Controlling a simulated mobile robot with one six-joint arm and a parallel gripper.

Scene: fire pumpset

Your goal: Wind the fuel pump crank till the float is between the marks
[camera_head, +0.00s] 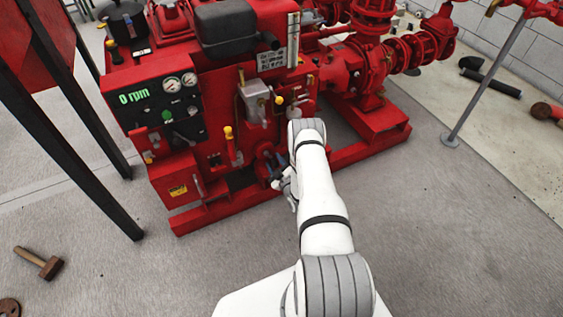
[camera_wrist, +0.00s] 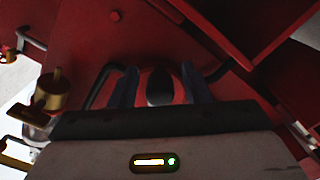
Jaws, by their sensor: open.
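My gripper (camera_head: 277,168) is low against the front of the red pumpset (camera_head: 225,70), partly hidden by my white arm. In the wrist view my gripper (camera_wrist: 162,84) has its two dark blue fingers apart. A rounded red part with a dark oval centre (camera_wrist: 160,88) shows between them; I cannot tell whether they touch it. A bent black rod (camera_wrist: 105,82) runs beside the left finger. I cannot tell which part is the fuel pump crank. An upright pale gauge strip (camera_head: 293,40) stands at the engine's upper right; its float and marks are too small to read.
The control panel (camera_head: 165,110) reads 0 rpm. A brass fitting (camera_wrist: 52,90) is at the left of the wrist view. A dark-legged stand (camera_head: 75,120) is at left; a mallet (camera_head: 40,263) lies on open floor.

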